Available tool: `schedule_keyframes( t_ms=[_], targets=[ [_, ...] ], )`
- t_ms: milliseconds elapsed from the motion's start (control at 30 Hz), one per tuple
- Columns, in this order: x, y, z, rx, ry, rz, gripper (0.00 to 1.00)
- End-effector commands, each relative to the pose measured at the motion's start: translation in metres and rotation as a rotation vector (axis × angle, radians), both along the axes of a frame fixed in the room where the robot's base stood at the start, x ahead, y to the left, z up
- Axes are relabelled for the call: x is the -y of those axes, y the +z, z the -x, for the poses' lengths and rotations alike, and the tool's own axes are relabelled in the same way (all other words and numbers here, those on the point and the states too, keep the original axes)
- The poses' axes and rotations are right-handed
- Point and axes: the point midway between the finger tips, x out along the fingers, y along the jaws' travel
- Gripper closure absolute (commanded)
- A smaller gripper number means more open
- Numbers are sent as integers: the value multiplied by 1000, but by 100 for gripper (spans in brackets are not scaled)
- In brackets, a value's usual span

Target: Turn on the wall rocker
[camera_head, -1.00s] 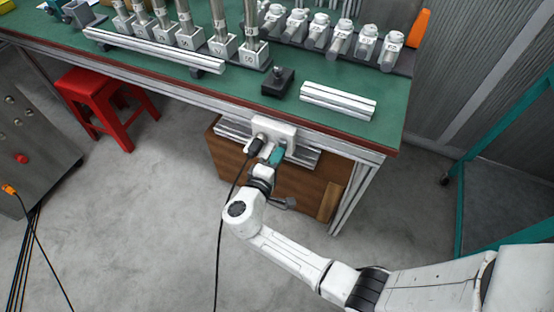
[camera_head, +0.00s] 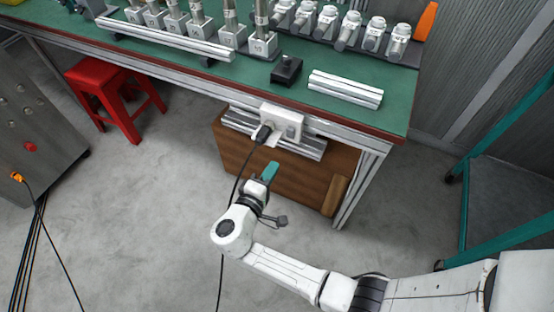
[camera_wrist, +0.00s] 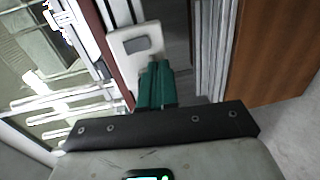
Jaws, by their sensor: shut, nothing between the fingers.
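A white box (camera_head: 282,120) is mounted on the front edge of the workbench in the head view. A black plug with a cable (camera_head: 262,134) sits in its left part. In the wrist view the white plate (camera_wrist: 124,52) carries a grey rocker (camera_wrist: 137,45); I cannot tell whether it is on or off. My gripper (camera_head: 270,171) is below the box in the head view, with a visible gap between them. Its teal fingers (camera_wrist: 157,80) are shut and empty, and in the wrist view they overlap the plate's lower right edge.
The black cable hangs just left of my gripper. A red stool (camera_head: 103,75) stands at left; floor around my arm is clear.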

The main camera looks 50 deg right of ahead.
Motion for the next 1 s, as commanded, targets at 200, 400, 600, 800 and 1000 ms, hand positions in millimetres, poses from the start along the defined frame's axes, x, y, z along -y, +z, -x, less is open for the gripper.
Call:
schedule_keyframes(
  t_ms=[200,400,600,800,1000],
  targets=[
    [-33,-7,10,0,2,-1,100],
    [-45,-9,14,1,-1,-1,100],
    [-46,-9,15,1,-1,-1,100],
    [-46,-9,15,1,-1,-1,100],
    [-46,-9,15,1,-1,-1,100]
  ],
)
